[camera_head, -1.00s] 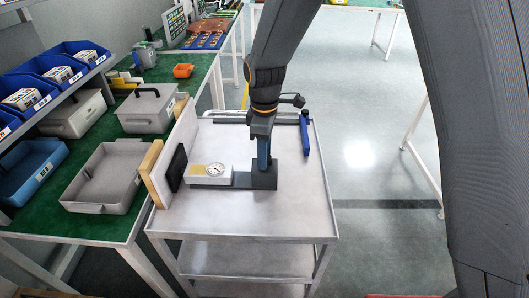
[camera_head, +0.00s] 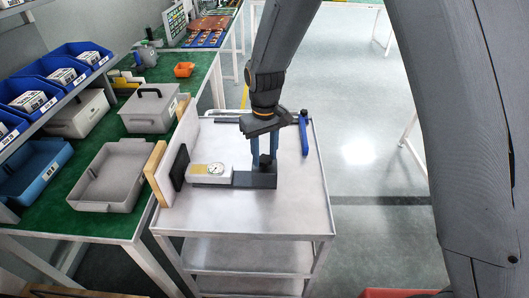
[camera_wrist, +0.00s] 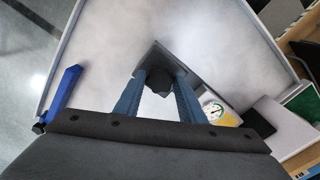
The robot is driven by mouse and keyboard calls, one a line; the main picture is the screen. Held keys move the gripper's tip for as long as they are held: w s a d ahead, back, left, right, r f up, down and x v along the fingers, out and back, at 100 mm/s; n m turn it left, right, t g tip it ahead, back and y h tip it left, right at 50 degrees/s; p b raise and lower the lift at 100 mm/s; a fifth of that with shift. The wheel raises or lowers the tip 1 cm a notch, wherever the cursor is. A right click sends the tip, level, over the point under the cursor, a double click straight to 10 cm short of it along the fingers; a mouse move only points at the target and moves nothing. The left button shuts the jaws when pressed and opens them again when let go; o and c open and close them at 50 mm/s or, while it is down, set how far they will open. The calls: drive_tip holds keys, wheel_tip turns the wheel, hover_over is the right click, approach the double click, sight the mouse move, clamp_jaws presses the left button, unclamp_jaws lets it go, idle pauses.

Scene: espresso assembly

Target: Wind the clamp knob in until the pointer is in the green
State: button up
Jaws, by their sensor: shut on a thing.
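The clamp (camera_head: 240,180) is a dark grey block fixture lying on the metal cart. Its dark clamp knob (camera_head: 265,160) sits at its right end and shows between my fingers in the wrist view (camera_wrist: 159,80). My gripper (camera_head: 264,157) comes down from above, with its two blue fingers shut on the knob, one on each side. The round white gauge (camera_head: 215,169) is on the left part of the fixture and shows in the wrist view (camera_wrist: 213,109). A green patch is on its dial; the pointer is too small to read against it.
A blue-handled tool (camera_head: 304,135) lies at the cart's right side. A black pad (camera_head: 180,167) and a wooden board (camera_head: 155,174) stand at the cart's left edge. The cart top (camera_head: 270,215) is clear in front. Grey bins (camera_head: 112,175) are on the green bench.

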sight(265, 158)
drive_tip(key=shift+m, duration=0.7)
drive_tip(key=o, duration=1)
drive_tip(key=shift+o, duration=0.2)
drive_tip(key=shift+r, duration=0.1)
drive_tip(key=shift+r+b, duration=0.8)
drive_tip(key=shift+r, duration=3.05)
drive_tip(key=s+d+m, duration=0.1)
drive_tip(key=s+d, duration=0.4)
drive_tip(key=d, duration=0.3)
drive_tip(key=s+d+m, duration=0.2)
drive_tip(key=s+d, duration=0.3)
drive_tip(key=d, duration=0.3)
drive_tip(key=s+d+m+t, duration=0.1)
drive_tip(key=s+d+m, duration=0.1)
drive_tip(key=s+d, duration=0.3)
drive_tip(key=d, duration=0.3)
drive_tip(key=shift+s+d, duration=0.15)
drive_tip(key=shift+d, duration=0.2)
